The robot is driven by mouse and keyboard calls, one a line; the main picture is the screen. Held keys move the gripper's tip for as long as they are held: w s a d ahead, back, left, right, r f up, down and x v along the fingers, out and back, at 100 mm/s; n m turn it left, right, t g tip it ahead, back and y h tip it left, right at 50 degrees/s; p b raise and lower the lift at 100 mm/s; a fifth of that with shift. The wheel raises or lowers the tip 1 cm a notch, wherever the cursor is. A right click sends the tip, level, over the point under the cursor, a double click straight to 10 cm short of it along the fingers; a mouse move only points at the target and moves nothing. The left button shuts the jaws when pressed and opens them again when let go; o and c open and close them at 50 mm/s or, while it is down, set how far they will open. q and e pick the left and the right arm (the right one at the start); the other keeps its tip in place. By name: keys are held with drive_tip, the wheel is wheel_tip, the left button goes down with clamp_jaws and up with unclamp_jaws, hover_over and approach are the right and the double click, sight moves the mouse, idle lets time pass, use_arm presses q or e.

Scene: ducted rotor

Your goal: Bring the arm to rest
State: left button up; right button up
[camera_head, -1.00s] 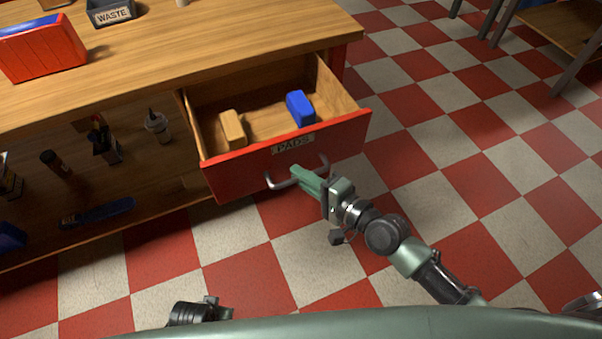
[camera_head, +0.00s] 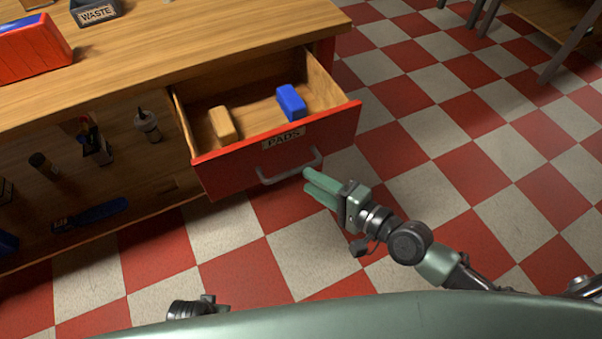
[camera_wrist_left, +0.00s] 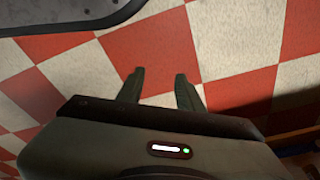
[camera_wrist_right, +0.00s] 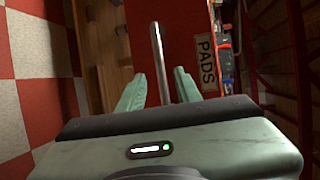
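My right gripper (camera_head: 307,184) is at the right end of the metal handle (camera_head: 290,168) of the open PADS drawer (camera_head: 232,172). Its two green fingers are apart. In the right wrist view the handle bar (camera_wrist_right: 160,60) lines up between the open fingers (camera_wrist_right: 158,85); I see no finger clamped on it. The left gripper (camera_wrist_left: 158,85) shows in the left wrist view with fingers apart, nothing between them but tiled floor. In the head view its fingers are hidden.
The drawer holds a tan block (camera_head: 222,124) and a blue block (camera_head: 291,102). The workbench (camera_head: 200,45) carries a red bin (camera_head: 35,50) and a WASTE box (camera_head: 96,14). Bottles stand on its lower shelf. Checkered floor (camera_head: 440,130) lies open to the right.

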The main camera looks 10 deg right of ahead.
use_arm(q)
drive_tip(key=shift+w+d+r, duration=0.1)
drive_tip(key=shift+w+r, duration=0.3)
drive_tip(key=shift+r, duration=0.05)
use_arm(e)
drive_tip(key=shift+v, duration=0.75)
